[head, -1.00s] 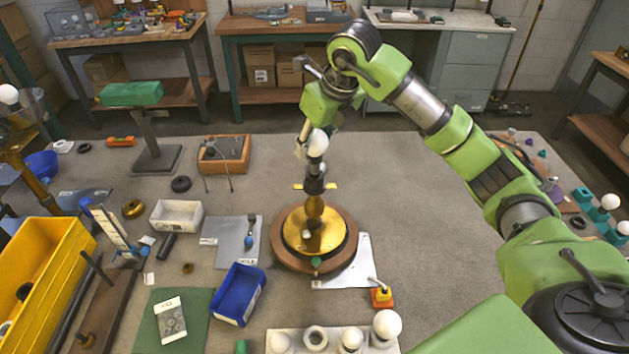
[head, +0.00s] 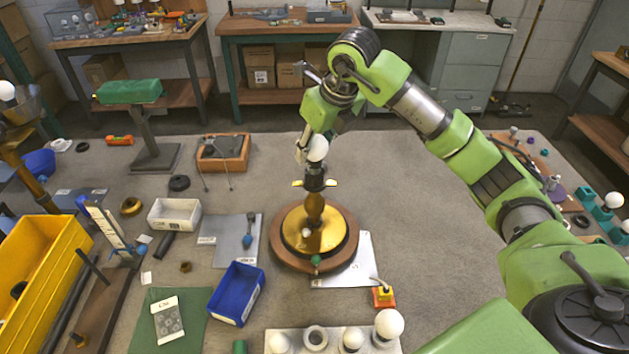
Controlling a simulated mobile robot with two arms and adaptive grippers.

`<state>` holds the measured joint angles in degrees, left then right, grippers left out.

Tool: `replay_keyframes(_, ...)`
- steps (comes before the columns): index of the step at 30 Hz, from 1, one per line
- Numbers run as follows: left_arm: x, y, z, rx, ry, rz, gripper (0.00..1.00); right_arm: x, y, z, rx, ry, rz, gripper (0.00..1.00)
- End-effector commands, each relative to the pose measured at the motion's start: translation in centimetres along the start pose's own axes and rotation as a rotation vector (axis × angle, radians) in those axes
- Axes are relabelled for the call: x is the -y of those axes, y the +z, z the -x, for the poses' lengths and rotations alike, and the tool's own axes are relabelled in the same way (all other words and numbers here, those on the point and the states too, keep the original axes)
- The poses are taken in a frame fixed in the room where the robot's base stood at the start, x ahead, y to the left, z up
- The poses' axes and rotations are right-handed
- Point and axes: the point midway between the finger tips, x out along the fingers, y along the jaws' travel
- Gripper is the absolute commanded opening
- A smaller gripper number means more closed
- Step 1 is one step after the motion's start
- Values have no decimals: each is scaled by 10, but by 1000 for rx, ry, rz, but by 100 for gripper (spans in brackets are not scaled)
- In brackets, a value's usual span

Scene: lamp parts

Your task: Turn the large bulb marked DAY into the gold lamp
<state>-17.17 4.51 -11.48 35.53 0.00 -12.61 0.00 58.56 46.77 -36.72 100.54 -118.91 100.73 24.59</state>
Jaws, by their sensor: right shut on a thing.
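The gold lamp (head: 314,229) stands upright on a round wooden base in the middle of the table, with a dark socket at its top. A white bulb (head: 317,148) sits at the top of the socket, upright in line with it. My right gripper (head: 308,148) comes down from above and is shut on this bulb. The fingers cover part of the bulb, and no DAY marking is readable. How far the bulb sits in the socket cannot be told. My left gripper is not in view.
A white rack (head: 333,341) with several bulbs stands at the front edge. A blue bin (head: 236,293), a white tray (head: 175,214) and a yellow crate (head: 38,278) are to the left. The table's right middle is clear.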

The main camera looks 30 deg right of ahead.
Motion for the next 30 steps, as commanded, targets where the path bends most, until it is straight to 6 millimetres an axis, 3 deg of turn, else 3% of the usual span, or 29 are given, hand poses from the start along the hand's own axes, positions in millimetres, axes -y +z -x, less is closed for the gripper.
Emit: replay_keyframes(30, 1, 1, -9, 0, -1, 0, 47, 0, -4, -9, 0, 0, 0, 21)
